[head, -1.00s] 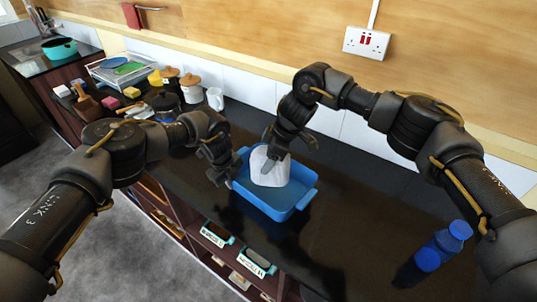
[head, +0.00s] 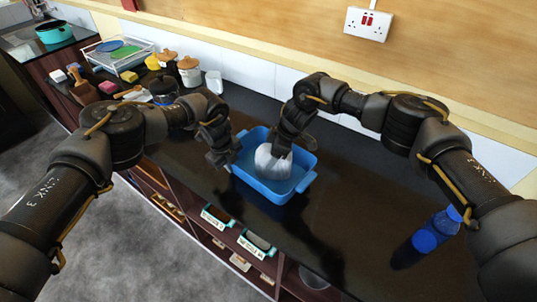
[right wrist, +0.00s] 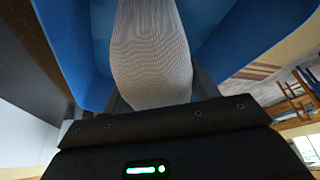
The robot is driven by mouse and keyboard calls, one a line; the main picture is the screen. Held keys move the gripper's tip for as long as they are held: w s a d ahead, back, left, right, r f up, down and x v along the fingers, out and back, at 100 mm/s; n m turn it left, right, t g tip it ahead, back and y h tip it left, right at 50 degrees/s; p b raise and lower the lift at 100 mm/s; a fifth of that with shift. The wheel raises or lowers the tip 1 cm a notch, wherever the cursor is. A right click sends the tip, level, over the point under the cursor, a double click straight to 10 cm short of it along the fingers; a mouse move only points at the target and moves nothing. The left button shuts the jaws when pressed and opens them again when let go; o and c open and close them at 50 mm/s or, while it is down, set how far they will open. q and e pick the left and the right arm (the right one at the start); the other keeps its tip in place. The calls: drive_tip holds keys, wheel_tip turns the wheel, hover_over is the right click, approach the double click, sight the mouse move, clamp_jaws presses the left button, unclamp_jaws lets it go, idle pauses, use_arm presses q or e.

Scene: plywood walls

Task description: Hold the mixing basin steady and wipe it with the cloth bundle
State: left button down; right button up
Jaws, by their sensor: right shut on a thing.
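The mixing basin (head: 283,193) is a blue rectangular tub on the dark counter. Its blue wall also fills much of the right wrist view (right wrist: 245,35). The cloth bundle (head: 268,164) is white and rounded and sits inside the basin. In the right wrist view the woven cloth (right wrist: 150,55) stands between my fingers. My right gripper (head: 281,150) is shut on the cloth bundle, reaching into the basin from above. My left gripper (head: 226,157) is at the basin's left rim. Its fingertips are too small and dark to show whether they grip the rim.
Canisters (head: 189,71), a white mug (head: 214,82) and a dish rack (head: 119,50) stand at the back left. Labelled bins (head: 217,218) sit on shelves below the front edge.

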sight(260, 154)
drive_tip(key=shift+w+d, duration=0.55)
drive_tip(key=shift+d, duration=0.1)
drive_tip(key=shift+s+a, duration=1.3)
drive_tip(key=shift+w+a, duration=1.05)
drive_tip(key=shift+a, duration=0.05)
drive_tip(key=shift+w+d+f, duration=0.1)
drive_tip(key=shift+w, duration=0.2)
drive_tip(key=shift+w+d, duration=1.15)
drive_tip(key=shift+d, duration=0.05)
drive_tip(key=shift+s+a, duration=1.4)
drive_tip(key=shift+r, duration=4.2)
drive_tip(key=shift+w, duration=0.1)
use_arm(q)
drive_tip(key=c, duration=1.6)
unclamp_jaws()
